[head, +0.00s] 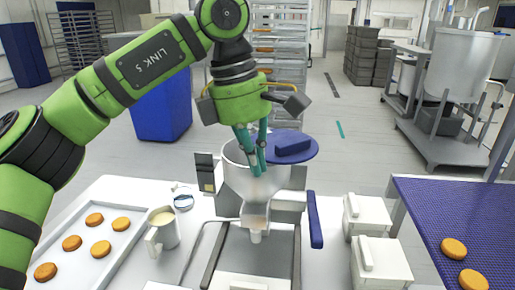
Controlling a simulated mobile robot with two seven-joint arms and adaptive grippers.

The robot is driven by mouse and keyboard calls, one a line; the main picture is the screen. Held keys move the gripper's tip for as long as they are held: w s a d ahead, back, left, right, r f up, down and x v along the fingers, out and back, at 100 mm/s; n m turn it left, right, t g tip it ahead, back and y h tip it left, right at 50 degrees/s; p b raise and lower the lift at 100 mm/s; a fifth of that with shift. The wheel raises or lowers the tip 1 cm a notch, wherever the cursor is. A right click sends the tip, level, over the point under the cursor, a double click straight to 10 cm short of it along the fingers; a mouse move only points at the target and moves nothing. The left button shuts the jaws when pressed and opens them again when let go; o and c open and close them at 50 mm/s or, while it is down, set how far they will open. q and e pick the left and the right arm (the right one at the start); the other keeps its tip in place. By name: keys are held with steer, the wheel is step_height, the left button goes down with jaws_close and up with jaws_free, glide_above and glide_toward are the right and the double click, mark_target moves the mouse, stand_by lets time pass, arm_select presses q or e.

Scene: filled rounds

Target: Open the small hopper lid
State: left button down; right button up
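The small hopper (256,190) is a silver funnel-shaped bowl on a machine at the middle of the table. Its blue round lid (309,153) with a raised block handle (293,143) lies over the right part of the hopper and sticks out past its right rim. Part of the hopper mouth shows uncovered at the left. My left gripper (257,168) points down at the hopper, with its teal fingertips close together in front of the lid's left edge. I cannot tell whether they touch the lid or the rim. My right gripper is not in view.
A tray of round cookies (122,224) and a cream-filled jug (164,229) stand left of the machine. White lidded containers (368,217) stand right. A blue conveyor (450,210) with cookies is at far right. A blue bin (163,103) and racks stand behind.

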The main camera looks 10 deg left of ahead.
arm_select(q)
step_height(320, 180, down, 4)
steer(key=w+n+h, duration=0.1)
steer(key=w+h, duration=0.1)
steer(key=h, duration=0.2)
steer(key=n+t+h, duration=0.5)
steer(key=n+t, duration=0.2)
steer(key=t, duration=0.2)
glide_toward(277, 151)
steer(key=p+x, duration=0.5)
steer(key=p, duration=0.1)
steer(key=shift+w+d, duration=0.15)
steer(key=shift+w+d+f, duration=0.25)
steer(key=shift+w+d, duration=0.1)
steer(key=shift+d, duration=0.1)
